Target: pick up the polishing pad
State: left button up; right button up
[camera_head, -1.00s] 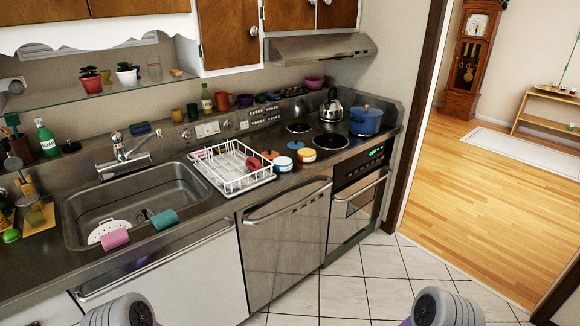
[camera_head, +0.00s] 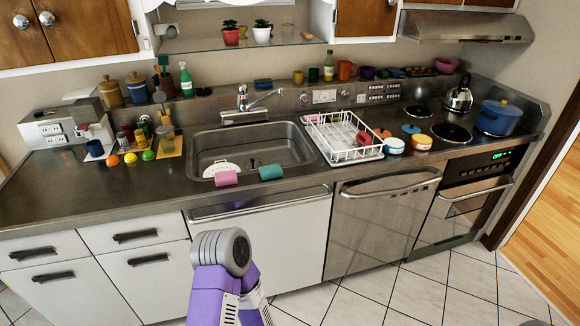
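No thing in view is clearly a polishing pad. Several small pad-like things lie around the sink (camera_head: 250,147). A pink one (camera_head: 227,179) and a teal one (camera_head: 271,173) rest on its front edge. A dark blue one (camera_head: 262,84) lies on the ledge behind the tap. They are too small for me to tell which is the polishing pad. One purple and grey link of my own arm rises at the bottom middle, in front of the cabinets. Neither gripper is in view.
A white dish rack (camera_head: 345,137) stands right of the sink. A blue pot (camera_head: 499,117) and kettle (camera_head: 459,96) are on the hob. The left front counter (camera_head: 90,200) is clear.

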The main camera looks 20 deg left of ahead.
aim_at(273, 172)
jog(key=z, duration=0.4)
jog(key=k, duration=0.25)
jog(key=u, duration=1)
jog(key=i, duration=1.4)
jog(key=z, duration=0.35)
